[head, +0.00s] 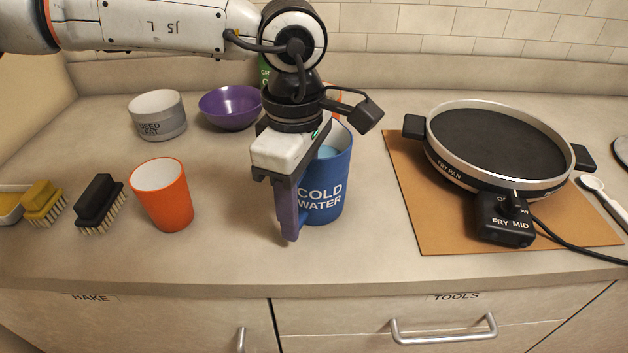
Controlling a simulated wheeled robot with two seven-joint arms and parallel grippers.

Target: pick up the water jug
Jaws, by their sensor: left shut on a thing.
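The water jug (327,190) is a blue vessel marked "COLD WATER", standing upright on the counter in the middle of the head view. Pale blue water shows inside its top. My left gripper (288,222) points down at the jug's left side, where the handle would be, and is shut on it. The gripper and wrist hide the jug's handle and part of its rim. My right gripper is not in view.
An orange cup (162,196), two brushes (100,204), a grey "USED FAT" pot (158,116) and a purple bowl (231,108) stand to the left. An electric fry pan (497,143) sits on a brown board (423,219) at right, its cord trailing right.

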